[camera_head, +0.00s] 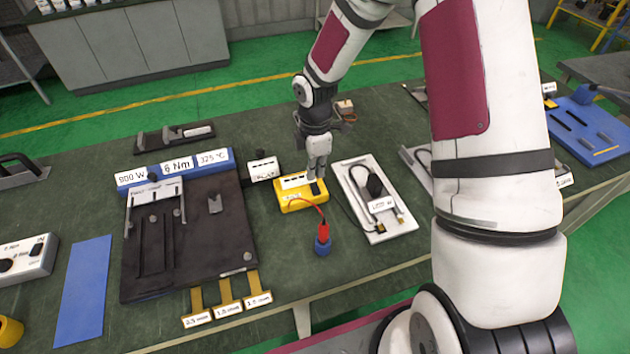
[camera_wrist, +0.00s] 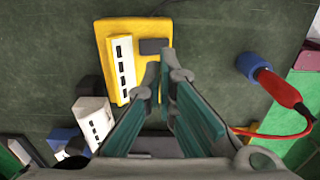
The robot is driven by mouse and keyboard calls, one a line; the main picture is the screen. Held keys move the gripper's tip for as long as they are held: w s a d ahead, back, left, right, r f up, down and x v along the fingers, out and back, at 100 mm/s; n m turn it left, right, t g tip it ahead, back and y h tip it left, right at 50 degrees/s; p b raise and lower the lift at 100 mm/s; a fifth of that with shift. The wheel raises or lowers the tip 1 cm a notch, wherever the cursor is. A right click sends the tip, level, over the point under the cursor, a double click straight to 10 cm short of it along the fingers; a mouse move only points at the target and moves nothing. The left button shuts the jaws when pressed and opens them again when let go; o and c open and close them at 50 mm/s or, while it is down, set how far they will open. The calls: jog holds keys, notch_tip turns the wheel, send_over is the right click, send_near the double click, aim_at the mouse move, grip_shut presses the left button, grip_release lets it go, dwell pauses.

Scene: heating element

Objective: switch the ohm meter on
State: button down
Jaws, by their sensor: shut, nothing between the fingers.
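The yellow meter box (camera_head: 290,206) lies on the dark green table near the middle. It also shows in the wrist view (camera_wrist: 118,30), with a white display strip (camera_wrist: 120,66) and a dark rectangular switch (camera_wrist: 153,46) near one edge. I take this box to be the ohm meter; its label is too small to read surely. My gripper (camera_head: 318,180) points down over the switch end of the box. In the wrist view, my gripper (camera_wrist: 166,66) is shut and empty, its tips close beside the switch. I cannot tell whether they touch the box.
A red probe (camera_head: 323,231) with a blue end stands in front of the box, joined by a red cable. A white tray (camera_head: 396,217) lies to the right. A black fixture board (camera_head: 230,235) lies left, and a small white block (camera_head: 263,169) stands behind left.

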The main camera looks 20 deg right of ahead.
notch_tip(320, 180, up, 6)
jog(key=shift+w, duration=0.1)
dwell(0.6)
jog(key=s+d+r+m+t+h, duration=0.1)
jog(key=s+r+m, duration=0.3)
jog(key=r, duration=0.5)
jog(key=s+d+r+m+t, duration=0.1)
jog(key=s+r+m, duration=0.35)
jog(key=r, duration=0.45)
jog(key=s+r+m+t, duration=0.1)
jog(key=s+r+m, duration=0.3)
jog(key=s, duration=0.3)
jog(key=s+a+r+m+t+y, duration=0.1)
jog(key=s+r+m+t, duration=0.1)
jog(key=s+m, duration=0.3)
jog(key=s+r, duration=0.1)
jog(key=s, duration=0.2)
jog(key=shift+s+a+r+t+b, duration=0.3)
jog(key=shift+r+b, duration=0.05)
jog(key=shift+b, duration=0.05)
jog(key=shift+m, duration=0.25)
